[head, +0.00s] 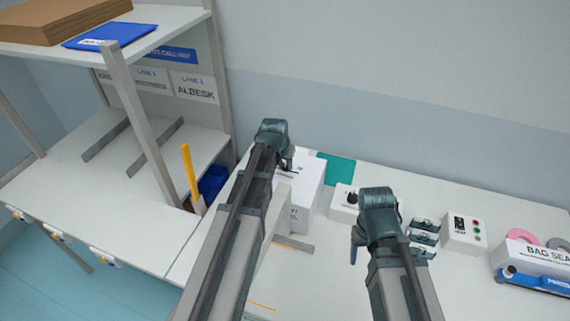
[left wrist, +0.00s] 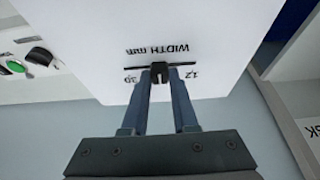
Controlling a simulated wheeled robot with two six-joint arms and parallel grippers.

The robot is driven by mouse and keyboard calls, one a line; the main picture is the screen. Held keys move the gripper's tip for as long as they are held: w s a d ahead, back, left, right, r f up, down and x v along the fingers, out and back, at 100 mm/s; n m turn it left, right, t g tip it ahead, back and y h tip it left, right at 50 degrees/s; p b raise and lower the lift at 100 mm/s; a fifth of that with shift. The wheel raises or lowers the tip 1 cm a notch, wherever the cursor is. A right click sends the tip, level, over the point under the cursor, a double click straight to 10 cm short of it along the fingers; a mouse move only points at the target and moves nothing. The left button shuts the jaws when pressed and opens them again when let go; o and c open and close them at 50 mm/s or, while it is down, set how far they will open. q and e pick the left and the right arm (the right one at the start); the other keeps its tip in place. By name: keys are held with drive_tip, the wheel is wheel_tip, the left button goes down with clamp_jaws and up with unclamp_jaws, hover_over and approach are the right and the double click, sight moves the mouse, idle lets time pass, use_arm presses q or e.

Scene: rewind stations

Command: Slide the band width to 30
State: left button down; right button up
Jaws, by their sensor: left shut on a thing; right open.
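The white width box (head: 311,184) stands on the bench in the head view, partly hidden by my left arm. In the left wrist view its face (left wrist: 215,25) shows upside-down "WIDTH mm" lettering and a thin dark slot, with "30" at the left end and "12" at the right. A black slider knob (left wrist: 160,69) sits near the middle of the slot. My left gripper (left wrist: 160,80) is shut on the knob; it also shows in the head view (head: 287,162). My right gripper (head: 355,248) is open and empty above the bench.
A small white box with a dark knob (head: 344,203) and a control box with coloured buttons (head: 464,232) stand to the right. A bag sealer (head: 535,265) is at far right.

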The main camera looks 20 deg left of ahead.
sight(300, 172)
idle(0.8)
use_arm(q)
drive_tip(key=d, duration=0.5)
drive_tip(key=shift+a, duration=0.1)
drive_tip(key=c, duration=1.1)
unclamp_jaws()
drive_tip(key=o, duration=0.4)
